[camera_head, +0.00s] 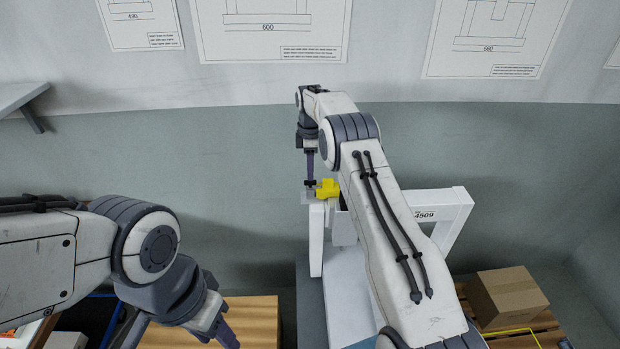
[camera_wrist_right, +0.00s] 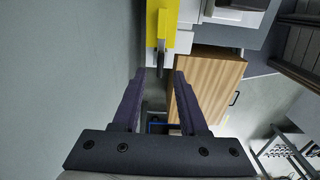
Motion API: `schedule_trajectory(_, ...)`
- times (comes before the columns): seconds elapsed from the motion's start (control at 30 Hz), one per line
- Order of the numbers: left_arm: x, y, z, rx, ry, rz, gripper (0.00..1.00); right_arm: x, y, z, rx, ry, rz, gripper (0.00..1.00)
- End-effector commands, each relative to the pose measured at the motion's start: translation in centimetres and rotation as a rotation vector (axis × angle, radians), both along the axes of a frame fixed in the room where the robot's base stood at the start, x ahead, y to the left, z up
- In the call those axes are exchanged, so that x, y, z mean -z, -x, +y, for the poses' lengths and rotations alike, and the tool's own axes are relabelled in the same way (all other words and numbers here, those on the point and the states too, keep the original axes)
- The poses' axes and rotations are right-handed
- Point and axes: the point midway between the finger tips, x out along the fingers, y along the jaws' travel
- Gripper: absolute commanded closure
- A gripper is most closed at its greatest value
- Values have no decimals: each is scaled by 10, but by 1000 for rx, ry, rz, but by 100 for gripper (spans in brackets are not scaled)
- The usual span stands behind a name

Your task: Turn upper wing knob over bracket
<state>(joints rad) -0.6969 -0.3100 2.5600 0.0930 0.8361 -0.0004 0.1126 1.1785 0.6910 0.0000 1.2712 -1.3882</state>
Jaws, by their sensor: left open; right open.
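The yellow bracket (camera_head: 328,188) sits at the top of the white gantry frame (camera_head: 455,200) in the head view. In the right wrist view the yellow bracket (camera_wrist_right: 154,25) is at the top, with a narrow grey part (camera_wrist_right: 161,58), apparently the wing knob, below it. My right gripper (camera_head: 310,184) points down just left of the bracket. In the wrist view my right gripper (camera_wrist_right: 160,74) is open, with the grey part between or just beyond its fingertips; contact cannot be told. My left gripper (camera_head: 228,338) is open at the lower left, away from the gantry, partly cut off.
A wooden cabinet (camera_head: 255,318) stands at the front, left of the gantry. A cardboard box (camera_head: 505,295) rests on a pallet at the right. A shelf (camera_head: 20,97) is on the left wall. My right arm hides part of the gantry.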

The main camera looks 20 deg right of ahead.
Motion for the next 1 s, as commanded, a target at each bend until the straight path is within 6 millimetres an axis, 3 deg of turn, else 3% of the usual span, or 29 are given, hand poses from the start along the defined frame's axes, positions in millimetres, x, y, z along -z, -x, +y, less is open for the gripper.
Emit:
schedule_trajectory(0.2, 8, 0, 0, 0, 0, 0, 56, -43, -1, 0, 0, 0, -4, 57)
schedule_trajectory(0.4, 6, 0, 0, 0, 0, 0, 56, -65, 0, 0, 0, 0, 0, 57)
schedule_trajectory(1.0, 6, 0, 0, 0, 0, 0, 56, -67, 0, 0, 1, 0, 0, 57)
